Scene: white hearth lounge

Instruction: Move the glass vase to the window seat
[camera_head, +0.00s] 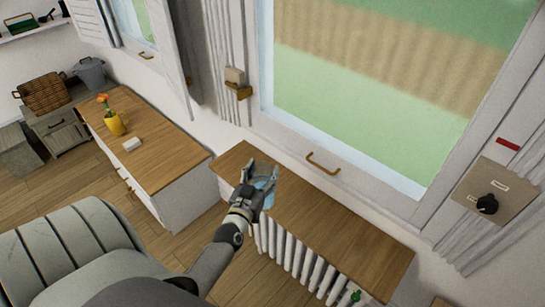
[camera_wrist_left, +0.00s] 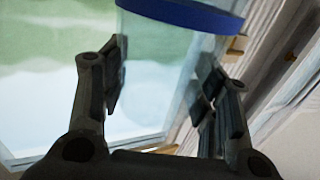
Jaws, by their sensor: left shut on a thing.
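The glass vase (camera_head: 264,172) is clear and bluish, and small in the head view. My left gripper (camera_head: 262,184) is shut on it, over the left part of the wooden window seat (camera_head: 330,236) in front of the large window. I cannot tell whether the vase touches the wood. In the left wrist view the vase (camera_wrist_left: 158,70) stands between the two fingers of my left gripper (camera_wrist_left: 163,88), with a dark blue band (camera_wrist_left: 190,14) at the top edge. Its lower part is hidden by the gripper. My right gripper is not in view.
A white sideboard with a wooden top (camera_head: 165,158) stands left, bearing a yellow mug with an orange flower (camera_head: 115,122) and a small white block (camera_head: 131,144). A grey striped armchair (camera_head: 70,245) is front left. The seat's right part is clear.

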